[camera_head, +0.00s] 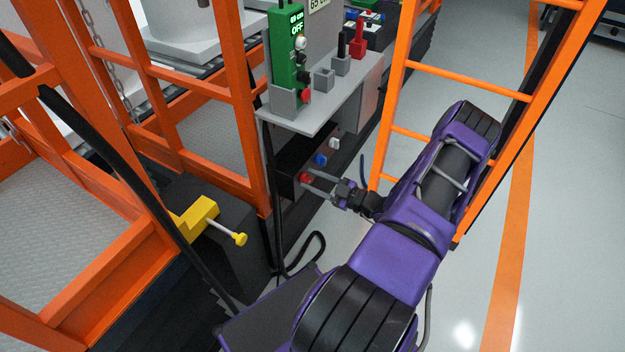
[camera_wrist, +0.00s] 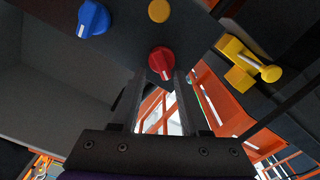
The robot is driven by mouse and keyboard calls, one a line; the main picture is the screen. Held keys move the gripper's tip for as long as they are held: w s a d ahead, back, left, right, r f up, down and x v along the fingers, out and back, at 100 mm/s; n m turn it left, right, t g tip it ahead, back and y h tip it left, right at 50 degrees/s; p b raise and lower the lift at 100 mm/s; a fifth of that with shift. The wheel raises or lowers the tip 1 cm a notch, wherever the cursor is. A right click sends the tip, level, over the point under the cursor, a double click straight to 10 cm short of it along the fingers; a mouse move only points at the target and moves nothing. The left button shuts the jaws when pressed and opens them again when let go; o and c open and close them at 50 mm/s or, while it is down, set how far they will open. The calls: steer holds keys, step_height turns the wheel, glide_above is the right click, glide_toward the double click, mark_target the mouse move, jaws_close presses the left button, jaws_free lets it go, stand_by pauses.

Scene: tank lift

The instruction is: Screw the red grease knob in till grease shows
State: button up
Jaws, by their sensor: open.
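The red grease knob (camera_head: 304,177) sits on a black panel (camera_head: 292,160) under the grey shelf. In the wrist view the red knob (camera_wrist: 162,60) is round, with a small pale mark on its face. My gripper (camera_head: 311,181) is open at the knob. In the wrist view its two fingers (camera_wrist: 158,78) reach up toward the knob, one on each side of it. I cannot tell whether either finger touches it. A round yellow disc (camera_wrist: 158,11) lies on the panel close to the knob. I cannot make out any grease.
A blue knob (camera_head: 321,158) and a white knob (camera_head: 334,143) are on the same panel. A yellow block with a T-handle (camera_head: 204,218) is at left. Orange rails and an orange ladder frame (camera_head: 395,95) flank my arm. The shelf (camera_head: 330,95) overhangs the panel.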

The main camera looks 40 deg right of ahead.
steer(key=v, duration=1.7)
steer(key=shift+p, duration=0.3)
steer(key=w+a+m+p, duration=0.2)
steer(key=w+m, duration=0.3)
steer(key=m, duration=0.5)
steer(key=w+a+f+m+p, duration=0.1)
steer(key=w+m+p, duration=0.2)
steer(key=m, duration=0.7)
steer(key=w+a+m+p, duration=0.2)
steer(key=w+m+p, duration=0.1)
steer(key=w+m, duration=0.4)
steer(key=shift+w+a+f+m, duration=0.15)
steer(key=shift+w+m, duration=0.05)
steer(key=shift+m, duration=0.7)
steer(key=shift+w+a+f+m, duration=0.15)
steer(key=shift+f+m, duration=0.05)
steer(key=shift+m, duration=0.7)
